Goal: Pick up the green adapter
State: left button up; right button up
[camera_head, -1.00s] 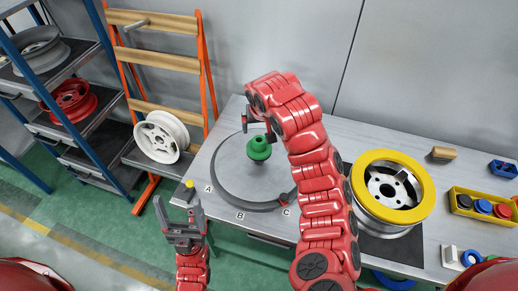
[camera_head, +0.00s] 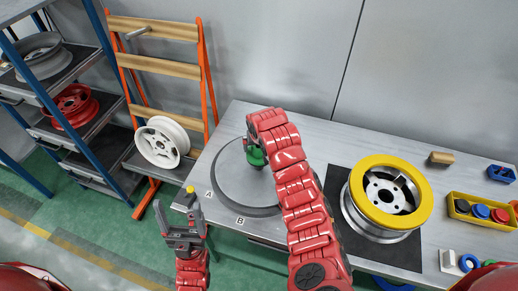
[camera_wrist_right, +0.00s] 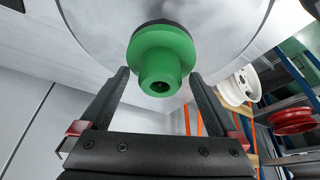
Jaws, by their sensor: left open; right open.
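The green adapter (camera_head: 257,154) stands in the middle of the round grey plate (camera_head: 240,208) on the table and is partly hidden by my right arm in the head view. In the right wrist view the green adapter (camera_wrist_right: 160,58) has a wide flange and a narrower end with a hole. My right gripper (camera_wrist_right: 158,75) is open, with one finger on each side of the adapter's narrow end and gaps visible. My left gripper (camera_head: 184,218) is open and empty, in front of the table's left edge.
A silver wheel with a yellow ring (camera_head: 425,205) lies on a dark mat (camera_head: 332,185) to the right. A yellow bin (camera_head: 455,214) with coloured caps stands at far right. A rack with a white wheel (camera_head: 162,143) and shelves with a red wheel (camera_head: 72,106) stand left.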

jog(key=shift+w+f, duration=0.1)
jog(key=shift+f, duration=0.15)
grip_shut()
dwell(0.4)
jog(key=shift+r, duration=0.1)
